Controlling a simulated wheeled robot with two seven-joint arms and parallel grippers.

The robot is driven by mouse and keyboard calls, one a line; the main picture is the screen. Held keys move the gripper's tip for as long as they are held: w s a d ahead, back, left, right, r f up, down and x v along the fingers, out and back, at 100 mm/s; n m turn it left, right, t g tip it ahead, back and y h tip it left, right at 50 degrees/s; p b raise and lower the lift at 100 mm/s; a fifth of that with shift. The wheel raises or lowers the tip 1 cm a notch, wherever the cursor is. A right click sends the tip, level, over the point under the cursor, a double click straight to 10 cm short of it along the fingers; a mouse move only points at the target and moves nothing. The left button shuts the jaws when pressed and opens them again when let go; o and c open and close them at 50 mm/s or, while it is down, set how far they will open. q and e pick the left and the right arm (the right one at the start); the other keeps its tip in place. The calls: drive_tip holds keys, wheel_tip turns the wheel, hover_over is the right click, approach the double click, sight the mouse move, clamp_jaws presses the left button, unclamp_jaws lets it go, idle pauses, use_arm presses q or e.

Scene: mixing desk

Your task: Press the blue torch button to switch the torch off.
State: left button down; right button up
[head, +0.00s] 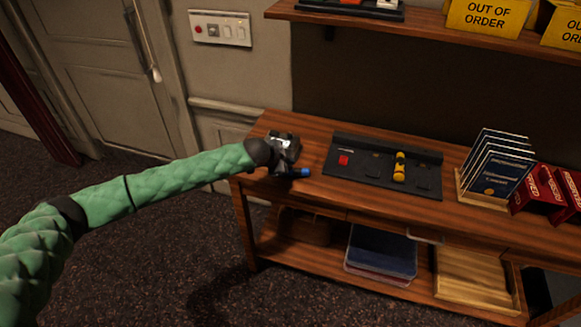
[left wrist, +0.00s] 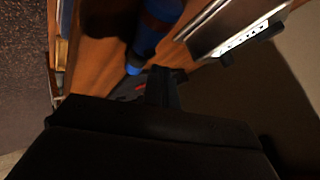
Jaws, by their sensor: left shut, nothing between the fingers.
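A small blue torch-like cylinder (head: 300,173) lies at the left end of the wooden desk, just below my left gripper (head: 285,150) in the head view. In the left wrist view the blue cylinder (left wrist: 157,28) shows at the top, beyond and to the left of the fingers (left wrist: 163,87). My left gripper is shut and empty, over the desk's left end and close to the cylinder; whether it touches it I cannot tell. A button on the cylinder cannot be made out, nor whether it is lit. My right gripper is not in view.
A black panel (head: 350,178) with a red piece (head: 344,160) and a yellow cylinder (head: 399,168) lies on the desk (head: 300,135) to the right. A rack of blue cards (head: 495,172) and red boxes (head: 545,190) stand further right. A shelf (head: 420,22) hangs above.

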use_arm(q)
drive_tip(key=shift+r, duration=0.1)
wheel_tip(320, 180, up, 6)
drive_tip(key=p, duration=0.4)
idle(0.5)
